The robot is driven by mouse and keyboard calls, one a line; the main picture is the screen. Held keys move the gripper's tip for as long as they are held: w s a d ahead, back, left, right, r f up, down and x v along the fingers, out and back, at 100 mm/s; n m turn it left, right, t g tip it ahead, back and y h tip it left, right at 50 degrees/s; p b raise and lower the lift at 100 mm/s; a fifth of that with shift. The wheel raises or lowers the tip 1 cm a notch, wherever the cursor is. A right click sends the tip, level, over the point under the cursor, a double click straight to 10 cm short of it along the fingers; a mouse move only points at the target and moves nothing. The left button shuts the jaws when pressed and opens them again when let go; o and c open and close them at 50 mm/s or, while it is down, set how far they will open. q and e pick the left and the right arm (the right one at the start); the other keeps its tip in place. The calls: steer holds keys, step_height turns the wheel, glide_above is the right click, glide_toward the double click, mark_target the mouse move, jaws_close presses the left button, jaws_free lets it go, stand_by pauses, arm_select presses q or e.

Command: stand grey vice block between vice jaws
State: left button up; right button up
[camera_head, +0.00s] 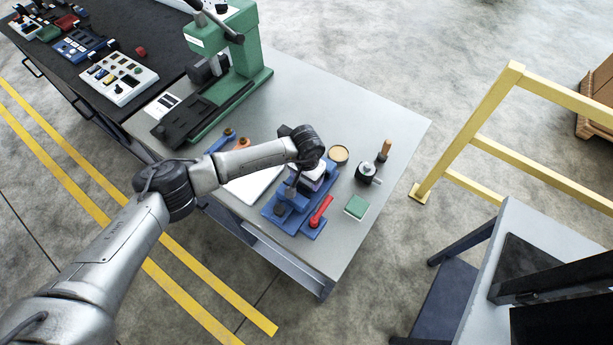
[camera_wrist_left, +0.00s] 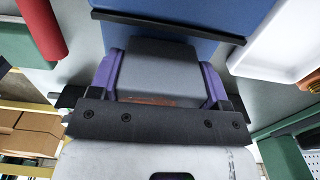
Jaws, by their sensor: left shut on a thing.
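A blue vice (camera_head: 290,222) with a red handle (camera_head: 321,211) stands near the front of the grey table. My left gripper (camera_head: 293,190) is over the rear part of the vice. In the left wrist view its purple fingers are shut on the sides of a grey block (camera_wrist_left: 165,72). Blue vice surface (camera_wrist_left: 180,18) shows just beyond the block, with a dark bar-like edge between. I cannot tell whether the block touches the vice. In the head view the wrist and gripper hide most of the block and the jaws. My right gripper is not in view.
Right of the vice are a green block (camera_head: 356,206), a dark pot-like item (camera_head: 367,172) and a round tan-topped item (camera_head: 339,154). A white tray (camera_head: 252,186) lies left of the vice. A green press (camera_head: 235,75) stands behind. Yellow railing (camera_head: 478,125) is at the right.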

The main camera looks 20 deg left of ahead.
arm_select(q)
steer(key=shift+f+b, duration=0.2)
steer(key=shift+b, duration=0.15)
stand_by(0.5)
stand_by(0.3)
steer(key=o, duration=1.3)
steer(key=shift+c, duration=0.2)
step_height(320, 180, up, 14)
steer(key=shift+b, duration=0.4)
steer(key=shift+f, duration=0.1)
